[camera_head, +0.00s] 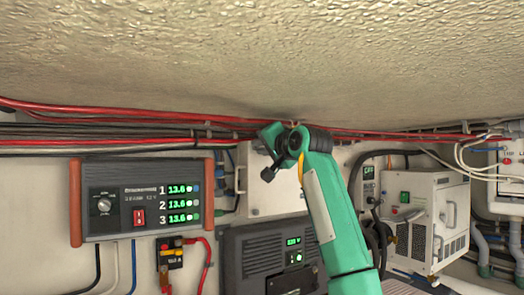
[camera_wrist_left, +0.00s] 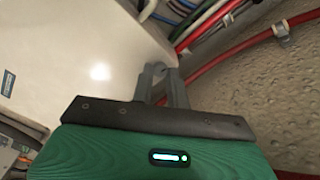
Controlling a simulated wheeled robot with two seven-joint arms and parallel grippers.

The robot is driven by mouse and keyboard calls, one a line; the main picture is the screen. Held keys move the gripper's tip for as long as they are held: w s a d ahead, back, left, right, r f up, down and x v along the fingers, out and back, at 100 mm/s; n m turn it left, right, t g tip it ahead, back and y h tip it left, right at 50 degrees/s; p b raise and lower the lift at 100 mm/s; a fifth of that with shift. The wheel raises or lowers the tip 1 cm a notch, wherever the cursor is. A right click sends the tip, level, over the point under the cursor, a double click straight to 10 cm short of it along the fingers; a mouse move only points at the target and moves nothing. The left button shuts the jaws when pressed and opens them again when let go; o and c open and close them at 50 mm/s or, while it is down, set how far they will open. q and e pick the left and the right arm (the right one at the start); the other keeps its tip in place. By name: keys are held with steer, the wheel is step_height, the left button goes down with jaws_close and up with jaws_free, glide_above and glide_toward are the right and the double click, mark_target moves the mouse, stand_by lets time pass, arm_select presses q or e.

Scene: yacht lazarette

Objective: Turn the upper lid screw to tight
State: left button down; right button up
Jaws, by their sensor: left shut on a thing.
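The white box with its lid (camera_head: 262,190) is on the back wall, partly behind my left arm. In the left wrist view, the pale lid (camera_wrist_left: 85,55) fills the left side. My left gripper (camera_wrist_left: 160,70) is at the lid's upper corner, its two grey fingers shut on the upper lid screw. The screw is hidden between the fingertips, so its slot and angle cannot be seen. In the head view, my left gripper (camera_head: 268,178) is a dark shape in front of the box. A small dark lower screw (camera_head: 254,212) shows near the box's lower left corner. My right gripper is not in view.
Red and black cables (camera_head: 130,118) run along the wall just above the box. A meter panel (camera_head: 140,200) is at left, a dark unit (camera_head: 250,260) below, and a white metal cabinet (camera_head: 425,220) at right. The textured ceiling (camera_head: 260,55) hangs low over the cables.

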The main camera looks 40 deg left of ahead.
arm_select(q)
steer(key=m+b, duration=0.1)
steer(key=m, duration=0.1)
steer(key=shift+f+m, duration=0.15)
steer(key=shift+m, duration=0.25)
steer(key=m+b, duration=0.2)
steer(key=m, duration=0.1)
steer(key=shift+m, duration=0.3)
steer(key=m+b, duration=0.2)
steer(key=m, duration=0.3)
steer(key=m+b, duration=0.1)
steer(key=m, duration=0.3)
steer(key=shift+m, duration=0.4)
steer(key=c, duration=1.4)
jaws_free()
steer(key=shift+o, duration=0.2)
